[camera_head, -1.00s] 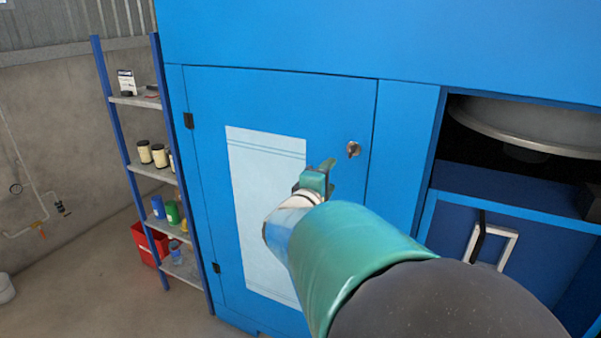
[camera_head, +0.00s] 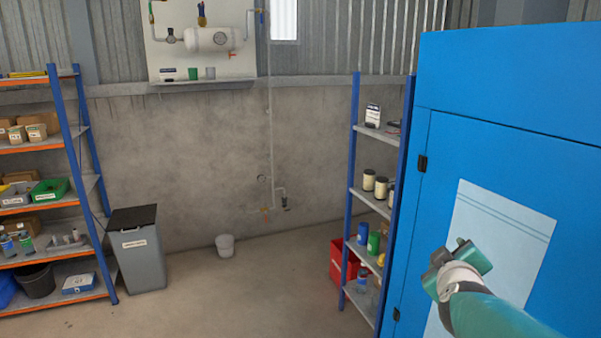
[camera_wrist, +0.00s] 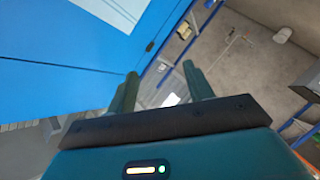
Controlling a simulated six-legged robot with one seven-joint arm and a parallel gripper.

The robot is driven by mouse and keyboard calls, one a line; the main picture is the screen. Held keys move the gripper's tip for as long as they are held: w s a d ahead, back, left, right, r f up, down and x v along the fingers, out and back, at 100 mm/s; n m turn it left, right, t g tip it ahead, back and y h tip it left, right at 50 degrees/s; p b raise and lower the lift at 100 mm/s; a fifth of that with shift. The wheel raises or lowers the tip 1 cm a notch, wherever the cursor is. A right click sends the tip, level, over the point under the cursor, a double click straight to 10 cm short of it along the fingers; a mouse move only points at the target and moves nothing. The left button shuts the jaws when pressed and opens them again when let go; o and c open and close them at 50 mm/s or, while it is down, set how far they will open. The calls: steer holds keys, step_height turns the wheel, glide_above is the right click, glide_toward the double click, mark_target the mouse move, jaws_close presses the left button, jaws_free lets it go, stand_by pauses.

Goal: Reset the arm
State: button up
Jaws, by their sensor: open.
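My gripper (camera_head: 458,256) is at the lower right of the head view, at the end of my green arm. It is in front of the blue cabinet door (camera_head: 437,181) with its pale panel (camera_head: 497,232). In the wrist view my gripper (camera_wrist: 160,82) shows two green fingers spread apart with nothing between them. The blue cabinet (camera_wrist: 60,50) fills the left of the wrist view. The rest of my arm runs out of the head view at the lower right.
A narrow shelf (camera_head: 368,197) with jars stands left of the cabinet, a red bin (camera_head: 338,262) beside it. An orange-blue rack (camera_head: 85,182) and grey bin (camera_head: 138,252) stand at left. A tank (camera_head: 213,39) hangs on the back wall.

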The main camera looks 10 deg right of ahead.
steer(key=s+a+f+g+y, duration=0.15)
steer(key=a+y, duration=0.25)
steer(key=a, duration=0.5)
steer(key=s+a+f+g+y, duration=0.15)
steer(key=a+y, duration=0.25)
steer(key=a, duration=0.6)
steer(key=s+a+f+m+g, duration=0.3)
steer(key=s+a+f+g, duration=0.1)
steer(key=s, duration=0.6)
steer(key=shift+a+f, duration=0.55)
steer(key=shift+a, duration=0.55)
steer(key=c, duration=0.3)
steer(key=shift+c, duration=0.2)
steer(key=shift+d+m, duration=0.25)
steer(key=shift+m, duration=0.05)
